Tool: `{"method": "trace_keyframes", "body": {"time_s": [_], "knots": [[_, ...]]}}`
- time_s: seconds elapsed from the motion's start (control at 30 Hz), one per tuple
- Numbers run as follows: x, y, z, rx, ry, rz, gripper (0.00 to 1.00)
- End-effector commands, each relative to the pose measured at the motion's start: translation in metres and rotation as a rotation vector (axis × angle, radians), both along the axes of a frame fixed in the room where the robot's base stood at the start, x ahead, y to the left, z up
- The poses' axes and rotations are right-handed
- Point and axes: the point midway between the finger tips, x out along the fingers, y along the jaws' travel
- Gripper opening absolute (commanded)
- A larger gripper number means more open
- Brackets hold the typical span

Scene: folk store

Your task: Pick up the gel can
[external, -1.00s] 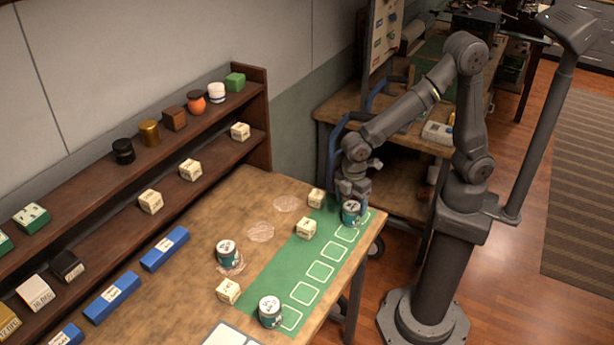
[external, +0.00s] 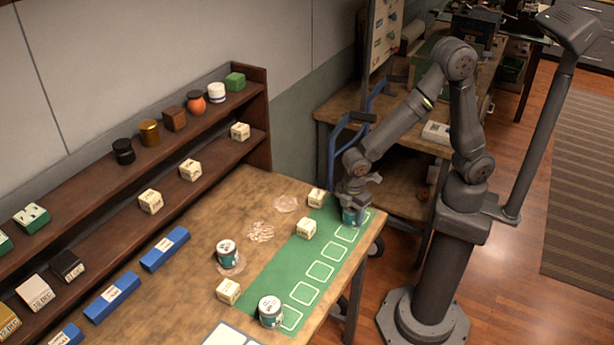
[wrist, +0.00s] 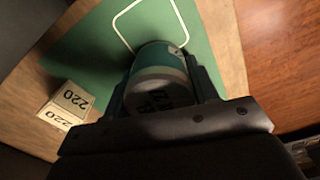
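A teal can with a white lid (external: 353,216) stands on the far end of the green mat (external: 262,287), partly hidden by my gripper (external: 355,200). My gripper has come down over it. In the wrist view the can (wrist: 158,88) sits between the two fingers (wrist: 160,85), one on each side; whether they press on it I cannot tell. Two similar cans stand apart: one on the bare table (external: 227,253) and one at the mat's near end (external: 270,311). The can labels are too small or dark to read.
Cream boxes stand near the gripper (external: 317,198) and on the mat (external: 306,228); another is near the front (external: 228,291). A box marked 220 (wrist: 66,106) shows beside the gripper in the wrist view. The shelf (external: 255,120) runs along the left. Outlined mat squares are mostly empty.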

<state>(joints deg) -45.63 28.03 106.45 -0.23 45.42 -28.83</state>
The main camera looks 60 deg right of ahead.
Motion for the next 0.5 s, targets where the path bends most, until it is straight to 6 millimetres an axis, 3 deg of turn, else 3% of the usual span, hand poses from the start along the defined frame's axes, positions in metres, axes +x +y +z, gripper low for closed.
{"method": "trace_keyframes", "body": {"time_s": [0.33,0.5], "knots": [[0.0,0.0,0.002,0.001,0.0,0.0,0.27],[0.001,0.001,0.013,0.002,-0.001,0.0,0.27]]}}
